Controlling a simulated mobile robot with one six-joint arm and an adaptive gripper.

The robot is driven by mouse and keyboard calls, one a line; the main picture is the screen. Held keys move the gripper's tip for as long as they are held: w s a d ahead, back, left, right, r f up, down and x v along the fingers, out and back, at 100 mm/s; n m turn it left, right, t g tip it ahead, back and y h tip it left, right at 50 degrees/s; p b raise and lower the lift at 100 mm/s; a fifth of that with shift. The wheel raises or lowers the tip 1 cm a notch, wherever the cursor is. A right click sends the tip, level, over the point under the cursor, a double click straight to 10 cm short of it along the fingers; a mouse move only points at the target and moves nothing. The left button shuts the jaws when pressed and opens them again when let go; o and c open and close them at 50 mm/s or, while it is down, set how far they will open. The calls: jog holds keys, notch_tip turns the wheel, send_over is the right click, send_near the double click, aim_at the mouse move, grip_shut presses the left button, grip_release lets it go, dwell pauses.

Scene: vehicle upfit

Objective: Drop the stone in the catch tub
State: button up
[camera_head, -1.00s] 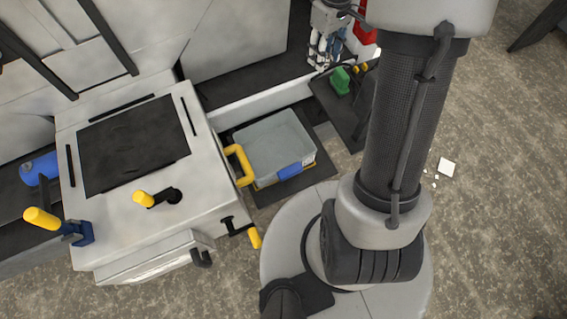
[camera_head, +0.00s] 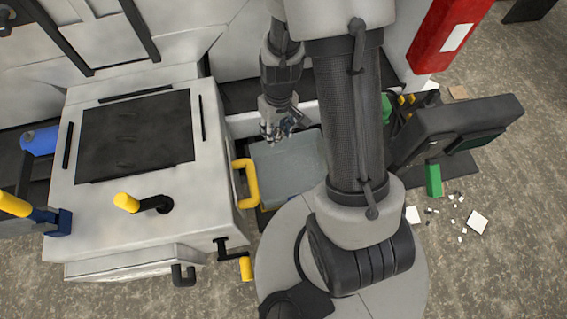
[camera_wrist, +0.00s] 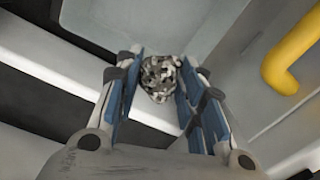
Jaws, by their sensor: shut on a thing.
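The stone (camera_wrist: 159,77) is a rough, speckled grey and white lump between the blue-padded fingers in the wrist view. My gripper (camera_wrist: 160,88) is shut on it. In the head view my gripper (camera_head: 281,133) hangs at the upper left edge of the grey catch tub (camera_head: 290,168); the stone is too small to make out there. The tub's right part is hidden behind my arm. In the wrist view a pale grey surface with a rim, likely the tub (camera_wrist: 215,25), lies behind the stone.
A white cabinet with a black top panel (camera_head: 138,140) stands left of the tub. Its yellow handle (camera_head: 246,183) sticks out beside the tub and shows in the wrist view (camera_wrist: 290,58). A green block (camera_head: 433,181) and white scraps (camera_head: 477,222) lie on the right.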

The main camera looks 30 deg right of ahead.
jog(key=s+d+f+n+b, duration=0.1)
jog(key=s+d+f+b, duration=0.3)
jog(key=s+f, duration=0.3)
notch_tip(320, 180, down, 2)
dwell(0.4)
jog(key=o, duration=1.2)
jog(key=shift+r, duration=0.1)
notch_tip(320, 180, up, 12)
jog(key=shift+f, duration=0.1)
